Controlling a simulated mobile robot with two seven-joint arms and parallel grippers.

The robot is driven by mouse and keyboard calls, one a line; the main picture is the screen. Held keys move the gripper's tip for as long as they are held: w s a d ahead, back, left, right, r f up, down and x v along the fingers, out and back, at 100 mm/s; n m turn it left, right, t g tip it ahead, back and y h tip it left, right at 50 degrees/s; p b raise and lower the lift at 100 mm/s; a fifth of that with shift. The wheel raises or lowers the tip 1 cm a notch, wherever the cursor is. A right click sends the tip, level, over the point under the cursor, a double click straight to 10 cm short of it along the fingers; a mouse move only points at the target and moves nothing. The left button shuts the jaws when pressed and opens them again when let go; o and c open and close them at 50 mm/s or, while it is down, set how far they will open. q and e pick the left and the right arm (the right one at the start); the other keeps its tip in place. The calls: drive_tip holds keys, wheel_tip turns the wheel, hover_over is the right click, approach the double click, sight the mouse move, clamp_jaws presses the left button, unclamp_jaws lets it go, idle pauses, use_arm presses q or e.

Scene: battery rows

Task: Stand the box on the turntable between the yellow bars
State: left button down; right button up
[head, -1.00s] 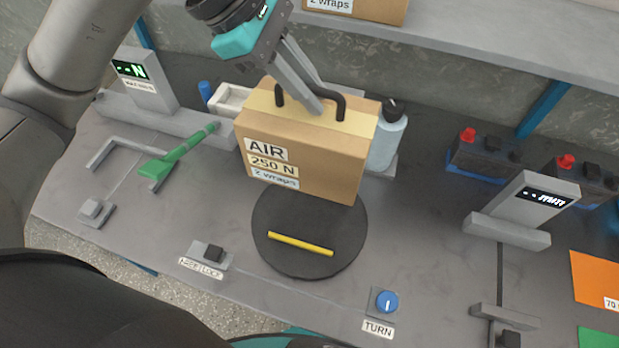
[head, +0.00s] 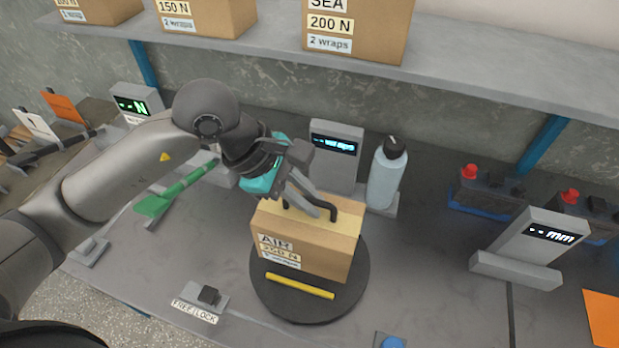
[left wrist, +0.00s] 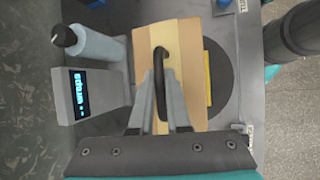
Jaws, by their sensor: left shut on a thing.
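The cardboard box (head: 325,249), labelled AIR 250 N, is upright with a black handle on top. In the head view it appears over the back part of the round black turntable (head: 357,288); I cannot tell whether its base touches. One yellow bar (head: 300,285) shows on the turntable in front of the box. It also shows in the left wrist view (left wrist: 208,79). A second bar is not visible. My left gripper (head: 320,211) is shut on the box's handle (left wrist: 162,72). My right gripper is not in view.
A wraps display (head: 336,150) and a bottle (head: 386,178) stand close behind the box. A green tool (head: 172,196) lies to the left, a mm display (head: 535,243) stands to the right. A shelf (head: 440,80) with boxes hangs above. The FREE/LOCK switch (head: 207,297) is in front left.

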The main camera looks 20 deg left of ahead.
sight(303, 214)
use_arm(q)
drive_tip(key=shift+w+f, duration=0.1)
drive_tip(key=shift+f, duration=2.4)
drive_tip(key=shift+b, duration=0.3)
drive_tip(key=c, duration=1.3)
unclamp_jaws()
drive_tip(key=shift+f, duration=0.25)
drive_tip(key=o, duration=0.4)
drive_tip(key=shift+r, duration=0.15)
drive_tip(key=v, duration=1.2)
